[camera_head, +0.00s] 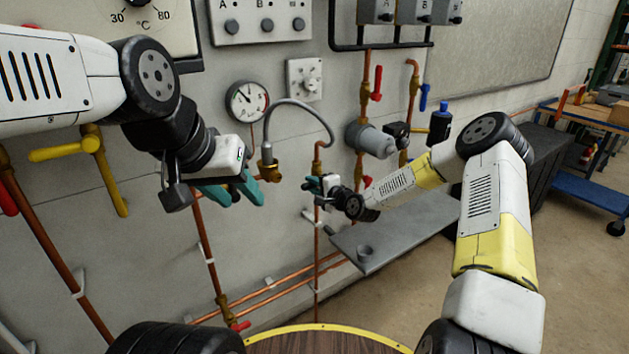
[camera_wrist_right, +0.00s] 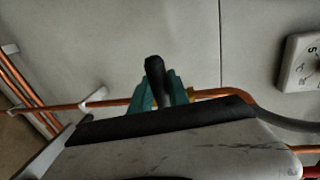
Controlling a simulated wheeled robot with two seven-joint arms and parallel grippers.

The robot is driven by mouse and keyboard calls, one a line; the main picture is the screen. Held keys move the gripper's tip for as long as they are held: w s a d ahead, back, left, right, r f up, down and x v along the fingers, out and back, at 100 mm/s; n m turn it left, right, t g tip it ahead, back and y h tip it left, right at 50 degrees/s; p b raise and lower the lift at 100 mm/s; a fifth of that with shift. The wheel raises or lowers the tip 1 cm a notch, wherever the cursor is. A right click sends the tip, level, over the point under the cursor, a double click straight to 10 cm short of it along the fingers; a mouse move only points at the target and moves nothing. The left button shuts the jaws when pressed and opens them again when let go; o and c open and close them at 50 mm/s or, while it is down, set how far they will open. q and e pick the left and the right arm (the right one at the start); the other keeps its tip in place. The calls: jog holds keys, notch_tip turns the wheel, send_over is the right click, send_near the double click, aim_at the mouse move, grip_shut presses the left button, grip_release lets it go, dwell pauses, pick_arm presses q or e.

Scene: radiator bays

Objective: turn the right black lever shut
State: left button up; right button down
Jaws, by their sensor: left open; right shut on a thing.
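The black lever (camera_wrist_right: 155,72) shows in the right wrist view, sticking up between the teal fingers of my right gripper (camera_wrist_right: 162,92). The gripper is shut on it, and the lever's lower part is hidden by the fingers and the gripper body. In the head view my right gripper (camera_head: 314,187) is at a vertical copper pipe near the wall, and the lever is hard to make out there. My left gripper (camera_head: 247,192) is open and empty, to the left of my right gripper, in front of the wall below the round gauge.
A round gauge (camera_head: 247,101) and a grey bent hose (camera_head: 305,106) are just above the grippers. A grey shelf (camera_head: 400,233) with a small cup (camera_head: 365,253) is below my right forearm. Red (camera_head: 376,83) and blue (camera_head: 424,97) levers are above right.

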jog(key=c, duration=1.3)
grip_release()
jog(key=shift+o, duration=0.2)
jog(key=v, duration=0.8)
